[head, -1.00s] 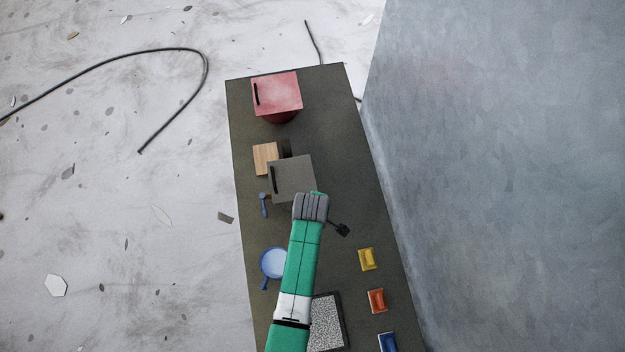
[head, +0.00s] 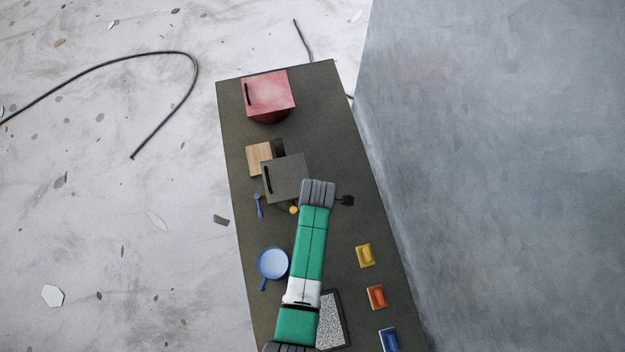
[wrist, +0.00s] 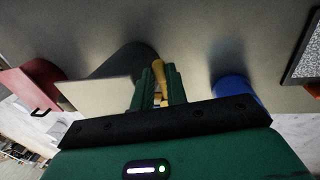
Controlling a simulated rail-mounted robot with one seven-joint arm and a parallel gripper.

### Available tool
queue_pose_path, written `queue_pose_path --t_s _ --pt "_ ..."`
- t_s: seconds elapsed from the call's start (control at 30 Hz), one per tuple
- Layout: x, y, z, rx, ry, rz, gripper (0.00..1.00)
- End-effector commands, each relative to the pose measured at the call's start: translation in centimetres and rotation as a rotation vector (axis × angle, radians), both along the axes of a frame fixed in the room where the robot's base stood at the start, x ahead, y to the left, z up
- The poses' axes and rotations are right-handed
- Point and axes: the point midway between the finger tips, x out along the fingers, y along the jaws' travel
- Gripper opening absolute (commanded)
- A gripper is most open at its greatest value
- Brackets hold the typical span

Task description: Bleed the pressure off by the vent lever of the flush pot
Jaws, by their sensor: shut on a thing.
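A pot with a square grey lid (head: 286,177) and a black handle stands mid-bench. In the wrist view its pale lid (wrist: 95,92) and dark round body (wrist: 128,62) lie just left of my fingers. A yellow lever (wrist: 158,74) lies between the two green fingers of my gripper (wrist: 159,88), which is shut on it. A yellow round end (head: 294,209) shows in the head view by the lid's lower corner, apparently part of this lever. In the head view my wrist hides the fingers. Where the lever joins the pot is not clear.
A red-lidded pot (head: 268,93) stands at the bench's far end. A wooden block (head: 258,158), a blue fork-like tool (head: 258,206) and a blue pan (head: 273,263) are along the left side. Yellow (head: 365,255), orange (head: 376,296) and blue (head: 388,340) blocks line the right, beside a tall grey wall.

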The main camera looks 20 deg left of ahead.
Motion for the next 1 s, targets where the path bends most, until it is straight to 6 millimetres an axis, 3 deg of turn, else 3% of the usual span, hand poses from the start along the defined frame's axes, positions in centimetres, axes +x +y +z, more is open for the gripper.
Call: queue_pose_path --t_s 0.37,0.4,0.5,0.8,1.0 --pt "0.0 0.1 0.0 0.001 -0.001 0.005 0.0" --pt "0.0 0.1 0.0 0.001 -0.001 0.005 0.22" --pt "0.0 0.1 0.0 0.001 -0.001 0.004 0.36" --pt "-0.1 0.0 0.0 0.0 0.0 -0.018 0.36" --pt "-1.6 -0.3 0.1 -0.001 0.001 -0.27 0.36"
